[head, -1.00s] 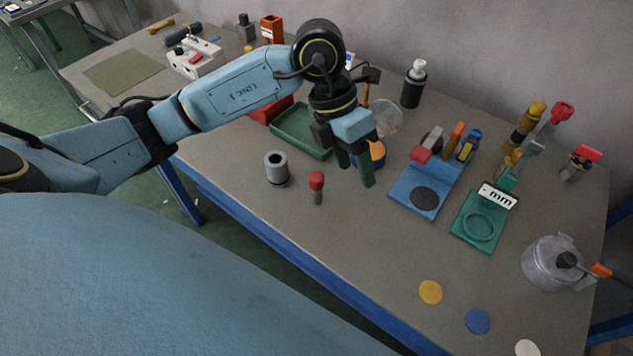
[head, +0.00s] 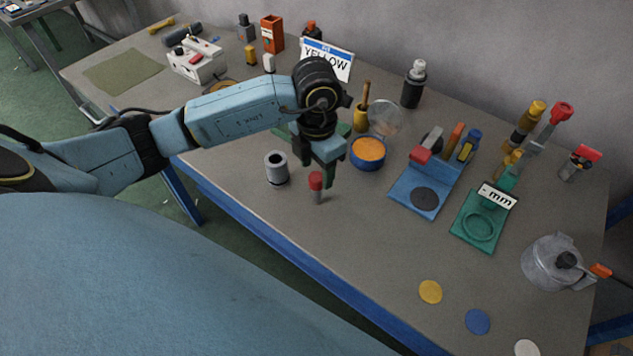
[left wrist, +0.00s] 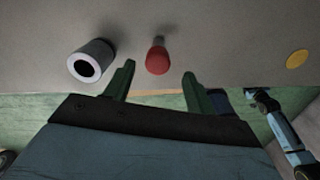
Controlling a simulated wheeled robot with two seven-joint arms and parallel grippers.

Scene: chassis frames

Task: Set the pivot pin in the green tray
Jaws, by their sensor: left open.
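The pivot pin, taken to be the red-headed pin with a grey shank (head: 316,187), stands upright on the table near the front edge. My left gripper (head: 318,172) is open above it, pointing down, with nothing in it. In the left wrist view the pin's red head (left wrist: 157,61) shows between and just beyond the two green fingertips (left wrist: 158,73), apart from both. The green tray (head: 282,131) lies behind the gripper, mostly hidden by my left arm.
A grey hollow cylinder (head: 277,168) stands close left of the pin. A blue bowl with orange contents (head: 368,153) is behind right. A blue stand (head: 407,196) and a green gauge base (head: 473,243) are farther right.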

